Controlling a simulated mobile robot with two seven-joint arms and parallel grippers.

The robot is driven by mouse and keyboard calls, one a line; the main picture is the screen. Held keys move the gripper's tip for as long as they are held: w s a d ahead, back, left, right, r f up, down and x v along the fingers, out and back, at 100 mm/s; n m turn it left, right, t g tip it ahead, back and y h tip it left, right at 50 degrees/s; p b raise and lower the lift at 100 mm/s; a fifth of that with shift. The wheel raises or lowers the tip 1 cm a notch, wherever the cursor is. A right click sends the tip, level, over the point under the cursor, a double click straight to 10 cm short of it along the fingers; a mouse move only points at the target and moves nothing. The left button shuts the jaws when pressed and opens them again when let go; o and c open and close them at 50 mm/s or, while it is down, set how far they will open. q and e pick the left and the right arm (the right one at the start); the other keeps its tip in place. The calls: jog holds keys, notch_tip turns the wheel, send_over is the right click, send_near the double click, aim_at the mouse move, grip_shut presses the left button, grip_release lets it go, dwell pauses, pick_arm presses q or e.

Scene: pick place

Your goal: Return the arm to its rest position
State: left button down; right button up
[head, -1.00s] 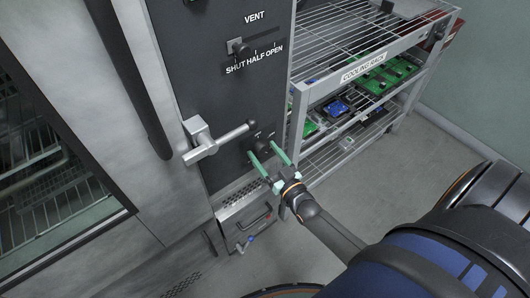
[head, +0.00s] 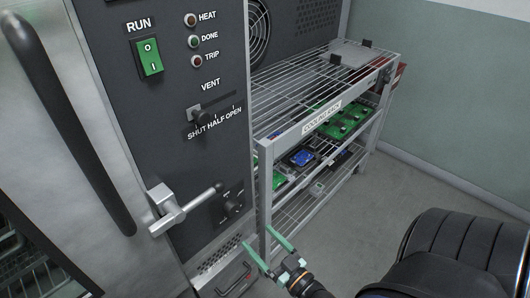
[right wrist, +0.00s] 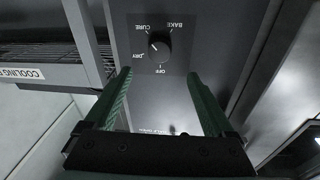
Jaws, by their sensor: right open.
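My right gripper (head: 268,254) is open and empty at the bottom of the head view, with its green fingers apart in front of the cooling rack's near post. In the right wrist view its two fingers (right wrist: 160,100) point toward a black mode knob (right wrist: 159,46) marked OFF, DRY, CURE and BAKE. The knob stands beyond the fingertips, apart from them. In the head view the knob (head: 232,207) is on the dark oven panel (head: 175,100), beside the lever handle (head: 180,208). My left gripper is not in view.
The cooling rack (head: 325,122) stands right of the oven, with green and blue boards on its middle shelf. The lever handle and the long door handle (head: 65,120) stick out from the oven. The floor (head: 385,195) right of the rack is clear.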

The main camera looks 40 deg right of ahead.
jog(key=shift+s, duration=0.7)
jog(key=s+a+f+n+g+y+p, duration=0.1)
jog(key=s+a+f+g, duration=0.2)
jog(key=a+g, duration=0.2)
jog(key=s+a+f+n+g+y+p, duration=0.1)
jog(key=s+a+f+n+g, duration=0.1)
jog(key=a, duration=0.5)
jog(key=s+f+g, duration=0.1)
jog(key=s+g, duration=0.1)
jog(key=shift+a+g+y, duration=0.15)
jog(key=shift+g+y, duration=0.25)
